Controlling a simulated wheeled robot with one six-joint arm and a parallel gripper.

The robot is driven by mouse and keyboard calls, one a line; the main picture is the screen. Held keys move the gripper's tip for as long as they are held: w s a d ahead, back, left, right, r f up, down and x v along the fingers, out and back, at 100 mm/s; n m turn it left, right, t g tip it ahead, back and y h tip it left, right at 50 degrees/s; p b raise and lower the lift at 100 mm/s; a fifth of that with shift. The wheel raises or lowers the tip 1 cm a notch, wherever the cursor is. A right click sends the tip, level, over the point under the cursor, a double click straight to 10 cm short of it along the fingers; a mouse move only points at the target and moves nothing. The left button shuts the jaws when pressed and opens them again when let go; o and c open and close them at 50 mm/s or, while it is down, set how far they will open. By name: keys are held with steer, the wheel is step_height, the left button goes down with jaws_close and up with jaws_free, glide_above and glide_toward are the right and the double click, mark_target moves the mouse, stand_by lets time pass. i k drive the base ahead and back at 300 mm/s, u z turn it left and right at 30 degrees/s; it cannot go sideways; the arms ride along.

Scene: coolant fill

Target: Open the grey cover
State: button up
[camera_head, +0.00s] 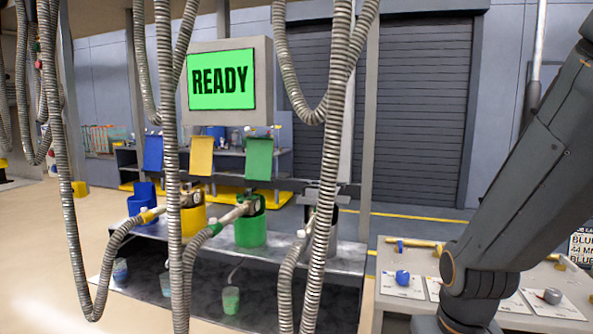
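A flat grey piece that looks like the grey cover (343,191) lies about level over the fourth, dark container at the right end of the bench. A hanging ribbed hose hides part of it, so I cannot tell its exact shape. The blue (153,153), yellow (201,156) and green (259,158) panels stand upright behind the blue, yellow and green containers. My arm comes down from the upper right in front of the side table. My gripper is not visible.
Ribbed hoses (170,200) hang before the bench (345,258). The side table (392,312) at right carries a blue cap (402,277), a grey cap (552,296) and a yellow bar (415,243). A screen (221,80) reads READY. Open floor lies at left.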

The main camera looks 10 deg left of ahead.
mark_target(309, 195)
steer(key=u, duration=1.2)
steer(key=i, duration=0.85)
steer(key=z, duration=0.3)
